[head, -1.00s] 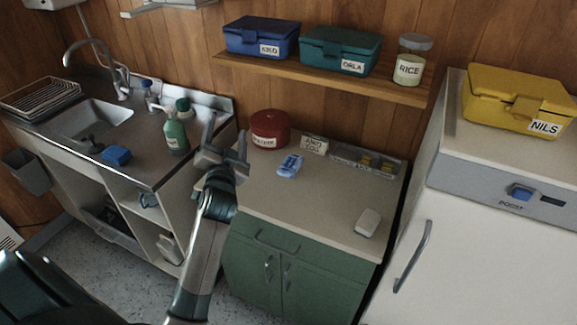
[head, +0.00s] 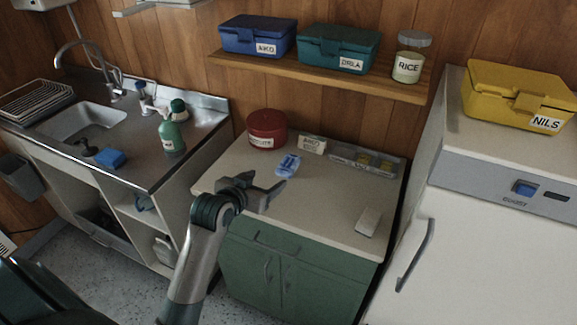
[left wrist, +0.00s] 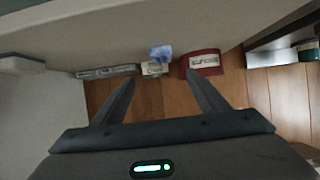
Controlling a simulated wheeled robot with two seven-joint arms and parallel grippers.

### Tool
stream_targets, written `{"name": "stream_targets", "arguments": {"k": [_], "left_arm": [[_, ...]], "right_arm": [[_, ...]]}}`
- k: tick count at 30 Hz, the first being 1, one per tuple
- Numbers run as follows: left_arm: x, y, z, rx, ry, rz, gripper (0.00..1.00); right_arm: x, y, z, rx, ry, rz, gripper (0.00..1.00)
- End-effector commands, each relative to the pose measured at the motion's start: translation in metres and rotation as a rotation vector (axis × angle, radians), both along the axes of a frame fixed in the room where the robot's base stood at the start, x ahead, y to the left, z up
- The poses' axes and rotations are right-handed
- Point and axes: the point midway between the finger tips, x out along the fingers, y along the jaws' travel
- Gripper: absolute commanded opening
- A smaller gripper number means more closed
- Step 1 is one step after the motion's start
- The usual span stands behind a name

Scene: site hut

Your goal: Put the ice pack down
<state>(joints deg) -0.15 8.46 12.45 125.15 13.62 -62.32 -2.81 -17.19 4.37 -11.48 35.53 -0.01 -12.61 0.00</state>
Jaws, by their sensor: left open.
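The ice pack (head: 287,165), a small light-blue pack with a label, lies flat on the pale countertop (head: 315,190), right of a round red tin (head: 267,130). It also shows in the left wrist view (left wrist: 160,53), beyond the gap between my fingers. My left gripper (head: 268,190) is open and empty, over the front left part of the countertop, nearer to me than the pack and apart from it. Both its fingers show in the left wrist view (left wrist: 161,88). My right gripper is not in view.
A small white box (head: 312,144) and a clear tray (head: 365,160) stand behind the pack. A pale block (head: 368,221) lies at the front right. A shelf (head: 315,75) with lunch boxes hangs above. The countertop's middle is clear.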

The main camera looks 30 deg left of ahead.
Motion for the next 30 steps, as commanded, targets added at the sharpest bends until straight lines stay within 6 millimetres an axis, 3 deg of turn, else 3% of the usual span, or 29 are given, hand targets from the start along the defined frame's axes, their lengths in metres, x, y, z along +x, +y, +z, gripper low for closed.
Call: {"name": "stream_targets", "arguments": {"k": [11,30], "left_arm": [[0.019,0.001,-0.007,0.000,0.001,0.001,0.67],[0.101,0.006,-0.047,0.001,0.000,0.002,0.67]], "right_arm": [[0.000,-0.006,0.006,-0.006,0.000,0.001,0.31],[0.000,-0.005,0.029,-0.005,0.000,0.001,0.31]]}}
